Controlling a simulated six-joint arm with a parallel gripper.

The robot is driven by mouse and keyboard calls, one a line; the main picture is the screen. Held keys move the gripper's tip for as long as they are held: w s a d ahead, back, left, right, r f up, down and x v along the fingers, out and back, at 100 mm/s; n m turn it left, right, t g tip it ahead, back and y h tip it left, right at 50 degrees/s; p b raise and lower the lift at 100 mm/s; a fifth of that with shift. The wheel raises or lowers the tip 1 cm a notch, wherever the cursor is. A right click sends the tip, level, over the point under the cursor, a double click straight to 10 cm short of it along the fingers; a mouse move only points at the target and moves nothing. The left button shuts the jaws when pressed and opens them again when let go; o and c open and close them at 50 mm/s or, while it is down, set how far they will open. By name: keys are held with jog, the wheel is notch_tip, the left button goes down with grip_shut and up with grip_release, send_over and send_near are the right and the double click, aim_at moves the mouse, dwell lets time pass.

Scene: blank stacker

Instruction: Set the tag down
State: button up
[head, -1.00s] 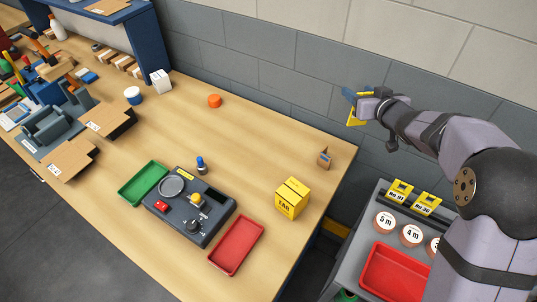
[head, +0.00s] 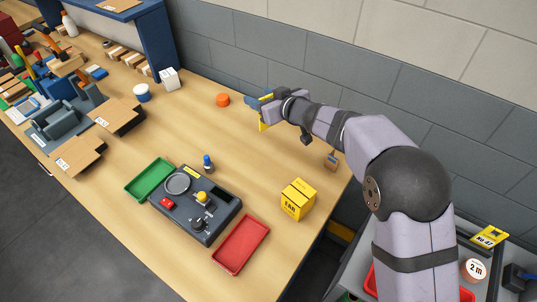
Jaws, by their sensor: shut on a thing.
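My gripper (head: 261,106) is in the head view above the far part of the wooden table, right of the orange puck. It is shut on a yellow tag (head: 264,124), of which only a narrow strip shows below the fingers. The tag's printing cannot be read, and it appears held clear of the tabletop. Another yellow tag (head: 489,237) rests on the grey cart at lower right.
A dark fixture (head: 222,229) sits between a green tray (head: 150,180) and a red tray (head: 241,245). A yellow box (head: 298,200) and a small brown-grey block (head: 331,160) stand to the right. The table's middle is clear.

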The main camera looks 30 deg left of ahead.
jog(key=shift+f+p, duration=0.5)
jog(key=shift+f, duration=5.75)
jog(key=shift+f, duration=0.15)
jog(key=shift+f, duration=0.1)
jog(key=o, duration=1)
jog(key=shift+o, duration=0.2)
jog(key=shift+r, duration=0.3)
jog(key=b+v, duration=0.3)
jog(key=v, duration=0.9)
jog(key=shift+f, duration=0.15)
jog(key=shift+d, duration=0.1)
